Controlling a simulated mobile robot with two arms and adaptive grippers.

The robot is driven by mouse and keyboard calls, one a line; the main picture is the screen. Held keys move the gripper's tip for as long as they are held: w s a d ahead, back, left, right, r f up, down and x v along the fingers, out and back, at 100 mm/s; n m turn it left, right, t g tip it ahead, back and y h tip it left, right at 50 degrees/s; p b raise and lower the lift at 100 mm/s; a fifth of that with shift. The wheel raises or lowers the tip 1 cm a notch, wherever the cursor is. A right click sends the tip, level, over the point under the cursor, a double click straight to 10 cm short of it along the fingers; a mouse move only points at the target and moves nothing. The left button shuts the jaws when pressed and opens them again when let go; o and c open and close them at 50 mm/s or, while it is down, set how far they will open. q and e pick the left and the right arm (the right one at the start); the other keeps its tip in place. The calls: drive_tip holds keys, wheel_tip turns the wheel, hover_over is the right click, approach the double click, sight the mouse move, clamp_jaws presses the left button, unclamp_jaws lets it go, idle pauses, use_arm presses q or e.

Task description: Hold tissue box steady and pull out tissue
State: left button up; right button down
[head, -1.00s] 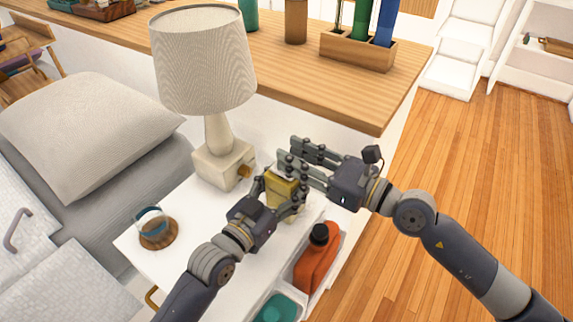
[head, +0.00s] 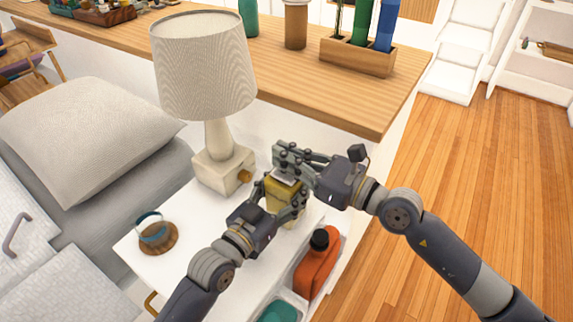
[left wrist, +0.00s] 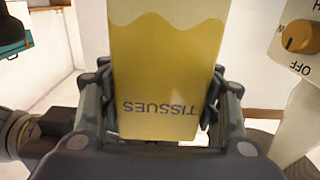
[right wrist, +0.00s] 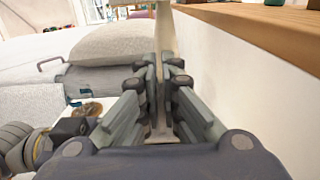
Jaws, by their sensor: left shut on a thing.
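The yellow tissue box (head: 287,188) stands upright on the white bedside table (head: 190,255). In the left wrist view its face reads TISSUES (left wrist: 165,60), upside down. My left gripper (head: 279,199) is shut on the box, with a finger on each side. A bit of white tissue (head: 284,180) shows at the top of the box. My right gripper (head: 283,163) is just above the box. In the right wrist view its fingers (right wrist: 162,95) are close together with a narrow gap; whether tissue is between them cannot be told.
A lamp (head: 222,168) stands behind the box, close to both grippers. A glass on a wooden coaster (head: 157,238) is at left. An orange bottle (head: 316,265) is in front of the box, at right. A wooden counter (head: 300,85) runs behind the table.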

wheel_tip(320, 180, up, 10)
drive_tip(key=shift+r, duration=0.1)
idle(0.4)
use_arm(q)
drive_tip(key=o, duration=1.2)
